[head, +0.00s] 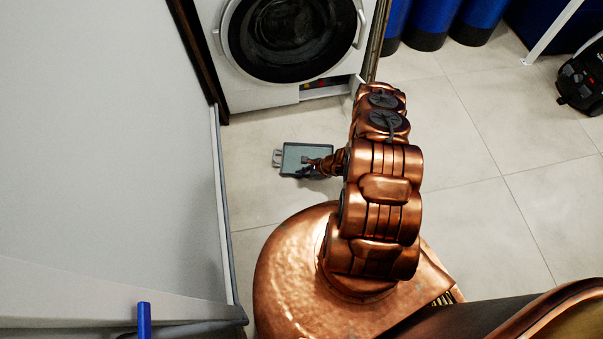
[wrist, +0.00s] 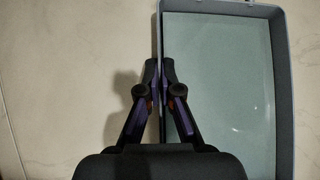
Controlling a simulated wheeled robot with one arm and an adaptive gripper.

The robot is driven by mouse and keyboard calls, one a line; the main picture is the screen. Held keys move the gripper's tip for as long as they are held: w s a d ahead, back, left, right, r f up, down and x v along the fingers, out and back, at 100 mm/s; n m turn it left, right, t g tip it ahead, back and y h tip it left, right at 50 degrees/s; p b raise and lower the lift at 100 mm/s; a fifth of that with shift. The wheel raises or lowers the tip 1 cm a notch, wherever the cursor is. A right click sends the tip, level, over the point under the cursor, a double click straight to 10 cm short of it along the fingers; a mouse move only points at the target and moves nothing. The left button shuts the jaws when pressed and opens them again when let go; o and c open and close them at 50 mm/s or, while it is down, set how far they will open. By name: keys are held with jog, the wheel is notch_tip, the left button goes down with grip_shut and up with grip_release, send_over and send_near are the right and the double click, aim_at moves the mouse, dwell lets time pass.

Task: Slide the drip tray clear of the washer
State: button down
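The drip tray (head: 305,150) is a shallow grey-green rectangular tray lying on the floor in front of the washer (head: 290,40), with a gap of bare floor between them. In the wrist view the tray (wrist: 220,75) fills the right side. My gripper (wrist: 159,72) straddles the tray's near side wall, one finger outside and one inside, with the fingertips closed against it. In the head view my gripper (head: 312,171) is at the tray's lower edge, partly hidden by my wrist.
A large pale panel (head: 110,130) stands to the left, its edge close to the tray's handle side. Blue vessels (head: 435,20) stand at the back right, with a black vacuum cleaner (head: 582,78) at far right. The tiled floor (head: 490,130) on the right is clear.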

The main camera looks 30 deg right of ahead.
jog(key=shift+d, duration=0.1)
jog(key=c, duration=1.2)
grip_release()
jog(key=shift+c, duration=0.2)
jog(key=v, duration=1.2)
